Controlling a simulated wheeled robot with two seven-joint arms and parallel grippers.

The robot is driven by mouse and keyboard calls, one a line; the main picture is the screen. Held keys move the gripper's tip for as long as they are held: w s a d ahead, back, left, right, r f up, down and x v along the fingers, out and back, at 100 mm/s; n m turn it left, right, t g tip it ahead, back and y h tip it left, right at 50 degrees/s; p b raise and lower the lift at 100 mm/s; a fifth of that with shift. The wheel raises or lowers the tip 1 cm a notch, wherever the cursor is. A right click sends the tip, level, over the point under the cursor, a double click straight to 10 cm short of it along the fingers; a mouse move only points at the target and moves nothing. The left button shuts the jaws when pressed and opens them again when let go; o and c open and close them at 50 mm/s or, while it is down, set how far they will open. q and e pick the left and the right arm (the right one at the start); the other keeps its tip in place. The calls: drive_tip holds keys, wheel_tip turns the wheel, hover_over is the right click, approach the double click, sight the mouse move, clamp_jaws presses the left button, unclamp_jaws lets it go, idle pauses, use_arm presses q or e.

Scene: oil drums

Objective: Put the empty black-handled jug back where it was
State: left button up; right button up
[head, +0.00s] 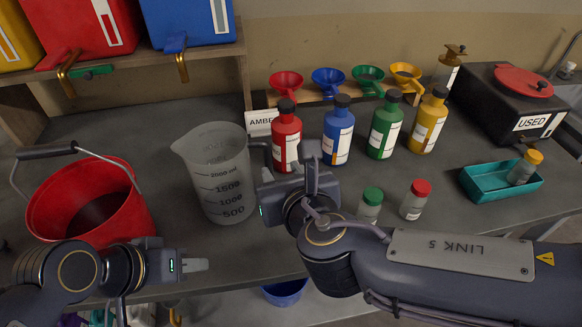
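The clear graduated jug (217,175) looks empty and stands roughly upright over the grey bench, left of the bottles. Whether its base touches the bench is hard to tell. Its dark handle (259,146) is on its right side and is partly hidden by my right gripper. My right gripper (268,178) is at this handle and appears closed on it; its fingertips are mostly hidden. My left gripper (196,265) is shut and empty, low in front of the jug near the bench's front edge.
A red bucket (65,200) with dark liquid stands left. Red (286,135), blue (337,130), green (384,128) and yellow bottles (428,123) stand behind my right arm. Two small capped jars (370,207) (415,200) and a teal tray (480,188) are right. Bench is clear behind the jug.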

drive_tip(key=shift+s+d, duration=0.1)
drive_tip(key=shift+s, duration=0.05)
drive_tip(key=w+d+f+m+g+h, duration=0.1)
drive_tip(key=d+f+m+h, duration=0.15)
drive_tip(key=d+m, duration=0.55)
drive_tip(key=d+f+m+g+h, duration=0.2)
drive_tip(key=d+m+h, duration=0.1)
drive_tip(key=d+m, duration=0.55)
drive_tip(key=s+d+f+m+g+y, duration=0.2)
drive_tip(key=s+d+m, duration=0.2)
drive_tip(key=m, duration=0.9)
drive_tip(key=s+d+f+m+g+y, duration=0.2)
drive_tip(key=s+d+m, duration=0.3)
drive_tip(key=s+m, duration=0.5)
drive_tip(key=f+m, duration=0.1)
drive_tip(key=m, duration=0.2)
drive_tip(key=shift+f, duration=0.35)
drive_tip(key=shift+w+a, duration=0.1)
